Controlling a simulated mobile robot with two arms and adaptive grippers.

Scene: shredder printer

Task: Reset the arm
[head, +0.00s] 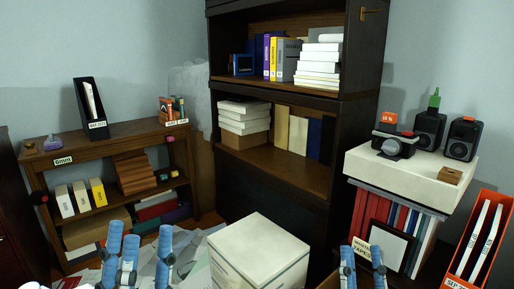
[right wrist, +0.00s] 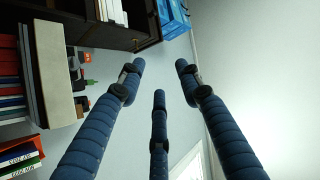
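My left gripper (head: 138,238) rises from the bottom left of the head view. Its blue segmented fingers are spread, with nothing between them. My right gripper (head: 362,256) shows only its fingertips at the bottom edge, right of the middle. In the right wrist view, its three blue fingers (right wrist: 159,97) are spread wide and hold nothing. The arms behind both grippers are out of the head view.
A white box (head: 260,241) stands between my grippers. Papers (head: 187,262) lie scattered near my left gripper. A dark bookcase (head: 228,178) stands behind, a low wooden shelf (head: 106,145) at left, and a white-topped unit (head: 418,178) with black devices and an orange holder (head: 492,222) at right.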

